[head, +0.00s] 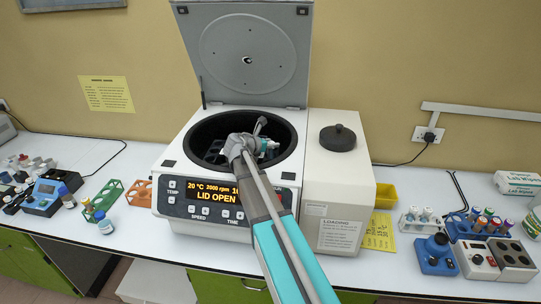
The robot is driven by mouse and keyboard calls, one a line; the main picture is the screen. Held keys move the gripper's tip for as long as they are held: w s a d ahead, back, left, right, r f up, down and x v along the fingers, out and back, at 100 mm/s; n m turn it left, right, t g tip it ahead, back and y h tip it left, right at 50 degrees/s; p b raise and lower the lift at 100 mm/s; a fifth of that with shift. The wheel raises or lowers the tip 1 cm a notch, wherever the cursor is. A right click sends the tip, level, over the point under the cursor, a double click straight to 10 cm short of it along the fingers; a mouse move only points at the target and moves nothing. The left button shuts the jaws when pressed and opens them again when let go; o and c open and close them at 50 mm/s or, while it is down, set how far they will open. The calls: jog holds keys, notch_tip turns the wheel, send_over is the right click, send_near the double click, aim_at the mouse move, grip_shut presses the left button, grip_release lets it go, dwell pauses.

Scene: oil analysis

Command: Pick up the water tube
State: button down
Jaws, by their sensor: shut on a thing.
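My arm reaches from the bottom into the open centrifuge bowl. My gripper (264,146) is at the bowl's right half, small and partly hidden by my own wrist. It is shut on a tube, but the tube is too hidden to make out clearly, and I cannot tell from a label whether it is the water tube. The centrifuge (177,162) has its lid (246,45) raised, and its display reads LID OPEN. Part of the dark rotor (213,152) shows left of my wrist.
A green rack (107,196) and orange rack (140,192) stand left of the centrifuge, near a blue-capped bottle (104,223). A black knob (338,137) tops the right housing. A yellow bin (385,195), tube racks (455,222) and a blue device (435,255) stand right.

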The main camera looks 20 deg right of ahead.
jog(key=shift+r, duration=0.2)
notch_tip(320, 180, up, 10)
jog(key=p, duration=1)
jog(key=shift+f, duration=0.2)
dwell(1.3)
